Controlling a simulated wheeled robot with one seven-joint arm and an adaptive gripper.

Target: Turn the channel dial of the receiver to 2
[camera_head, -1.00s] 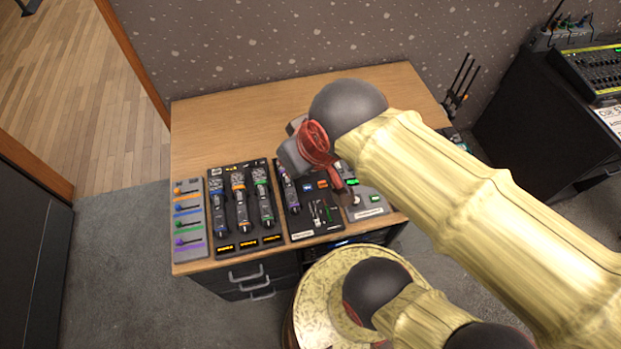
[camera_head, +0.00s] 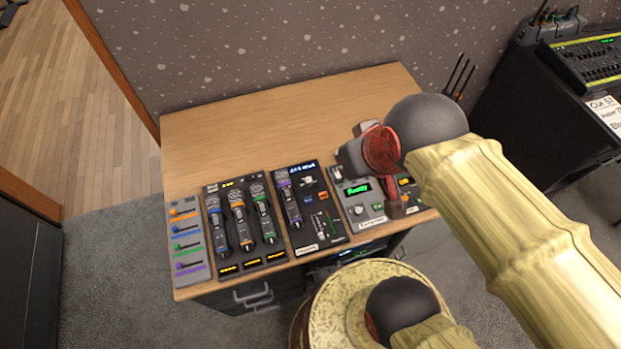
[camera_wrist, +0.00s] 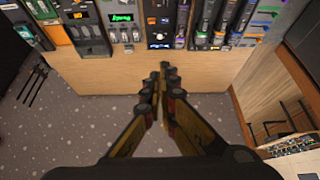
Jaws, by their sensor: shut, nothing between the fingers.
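A grey panel with a green lit display (camera_head: 357,189) stands at the right of the wooden desk's row. A white round knob (camera_head: 358,211) sits in front of that display. Beside it is a unit with a small orange display (camera_head: 405,181), partly hidden by my gripper in the head view; both units also show at the top of the wrist view, orange (camera_wrist: 80,15) and green (camera_wrist: 120,17). I cannot read which is the receiver, nor any dial setting. My gripper (camera_wrist: 163,68) is shut and empty, apart from the panels in the wrist view. In the head view its red part hangs over the right-hand units.
The wooden desk (camera_head: 250,115) is bare behind the panels. To the left stand a purple-marked panel (camera_head: 310,205), a microphone panel (camera_head: 240,225) and coloured faders (camera_head: 187,240). Black antennas (camera_head: 459,77) rise at the desk's right rear. A round stool-like top (camera_head: 325,300) is in front.

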